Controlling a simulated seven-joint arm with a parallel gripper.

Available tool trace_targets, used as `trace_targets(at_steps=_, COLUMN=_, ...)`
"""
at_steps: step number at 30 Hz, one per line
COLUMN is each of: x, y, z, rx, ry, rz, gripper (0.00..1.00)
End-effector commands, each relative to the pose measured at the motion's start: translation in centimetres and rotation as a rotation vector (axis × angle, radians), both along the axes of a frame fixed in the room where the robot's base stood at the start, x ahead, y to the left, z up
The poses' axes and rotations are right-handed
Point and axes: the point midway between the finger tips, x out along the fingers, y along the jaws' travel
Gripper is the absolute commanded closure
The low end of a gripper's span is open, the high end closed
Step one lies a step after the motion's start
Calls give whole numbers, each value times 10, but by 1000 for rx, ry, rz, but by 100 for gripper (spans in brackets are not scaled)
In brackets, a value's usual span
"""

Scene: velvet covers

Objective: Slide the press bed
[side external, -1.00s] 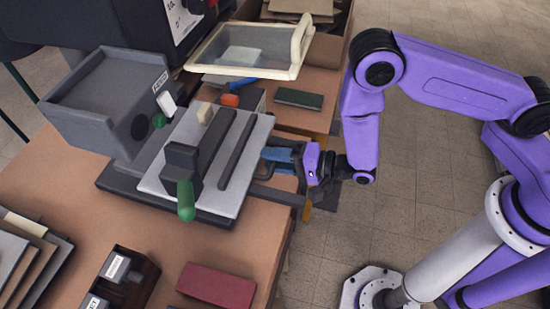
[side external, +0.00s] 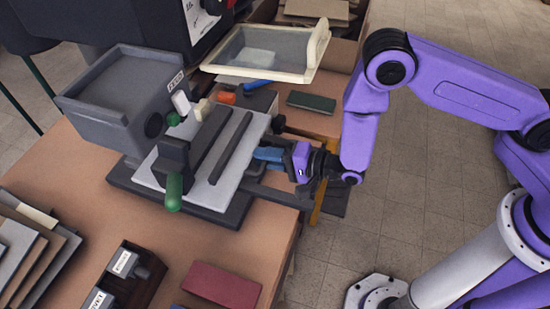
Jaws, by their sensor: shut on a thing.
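The press bed (side external: 229,175) is a light grey plate on a dark base, with dark bars across it, an upright dark clamp block (side external: 172,152) and a green handle (side external: 174,190). It lies just right of the grey press housing (side external: 120,95). My gripper (side external: 262,154) has blue fingers and is at the bed's right edge, shut on the press bed. The fingers hide the exact spot they hold. A dark rail (side external: 275,194) sticks out to the right below the gripper. A small tan block (side external: 201,107) sits near the bed's far left corner.
A clear-lidded cream tray (side external: 262,55) and a dark green book-like cover (side external: 311,102) lie behind. A red cover (side external: 222,284), a dark box (side external: 122,275) and stacked boards (side external: 30,250) are in front. Bare table (side external: 225,240) shows in front of the bed.

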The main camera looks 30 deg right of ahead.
Motion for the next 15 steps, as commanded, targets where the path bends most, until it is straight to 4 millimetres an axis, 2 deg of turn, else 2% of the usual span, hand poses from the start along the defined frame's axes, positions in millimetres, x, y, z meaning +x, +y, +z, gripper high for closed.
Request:
trace_targets(at_steps=5, x=0, y=0, z=0, rx=0, ry=-1, rz=1, gripper=100)
trace_targets(at_steps=6, x=0, y=0, z=0, rx=0, ry=-1, rz=2, gripper=71)
trace_targets(at_steps=7, x=0, y=0, z=0, rx=0, ry=-1, rz=1, gripper=66)
trace_targets(at_steps=15, x=0, y=0, z=0, rx=0, ry=-1, rz=1, gripper=66)
